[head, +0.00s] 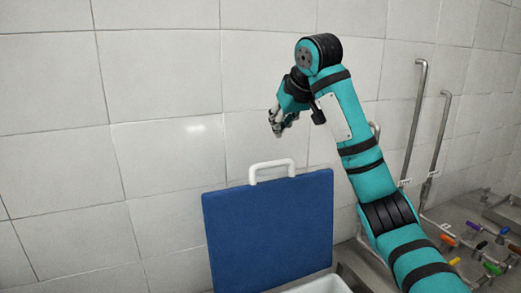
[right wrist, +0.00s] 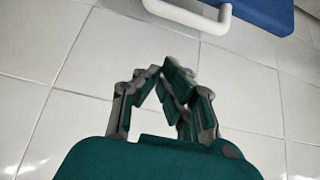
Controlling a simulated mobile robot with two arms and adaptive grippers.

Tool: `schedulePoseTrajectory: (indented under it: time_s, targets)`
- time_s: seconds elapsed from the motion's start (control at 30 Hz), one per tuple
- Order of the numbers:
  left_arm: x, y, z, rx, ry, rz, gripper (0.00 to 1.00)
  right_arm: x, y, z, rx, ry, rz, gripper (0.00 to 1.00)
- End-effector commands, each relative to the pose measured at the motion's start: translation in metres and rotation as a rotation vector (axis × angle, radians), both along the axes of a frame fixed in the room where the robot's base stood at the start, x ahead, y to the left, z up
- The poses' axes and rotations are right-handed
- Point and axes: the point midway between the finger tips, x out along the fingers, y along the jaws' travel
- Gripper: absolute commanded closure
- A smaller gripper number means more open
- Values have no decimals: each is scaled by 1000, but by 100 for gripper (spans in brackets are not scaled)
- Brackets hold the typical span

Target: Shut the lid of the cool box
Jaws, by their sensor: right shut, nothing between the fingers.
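The cool box's blue lid (head: 268,235) stands open and upright in front of the tiled wall in the head view. A white handle (head: 272,169) sticks up from its top edge. A small part of the white box body (head: 318,285) shows at the bottom edge; the rest is out of frame. My right gripper (head: 278,130) is above the lid's handle and apart from it, shut and empty. In the right wrist view the gripper's fingers (right wrist: 168,72) meet at their tips, with the handle (right wrist: 190,14) and the lid (right wrist: 262,12) beyond them at the top. My left gripper is not in view.
A white tiled wall (head: 150,160) runs behind the lid. At the right, a metal counter (head: 462,215) holds several coloured-handled items (head: 492,268), and upright metal pipes (head: 415,120) rise behind it. The space left of the lid is clear.

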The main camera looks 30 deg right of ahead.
Motion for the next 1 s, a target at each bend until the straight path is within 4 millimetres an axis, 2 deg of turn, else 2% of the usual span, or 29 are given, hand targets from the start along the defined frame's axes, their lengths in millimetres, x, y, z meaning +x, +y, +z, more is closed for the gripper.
schedulePoseTrajectory:
  time_s: [0.13,0.33,0.47,0.7,1.0]
  targets:
    - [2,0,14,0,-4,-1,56,15,-3,-18,0,9,-3,100]
    - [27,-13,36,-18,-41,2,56,43,-4,-51,0,9,-2,100]
    - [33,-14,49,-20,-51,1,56,60,-5,-72,0,9,-1,100]
    - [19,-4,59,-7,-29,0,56,29,-4,-71,-1,3,0,100]
    - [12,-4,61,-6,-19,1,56,19,-3,-74,0,2,-1,100]
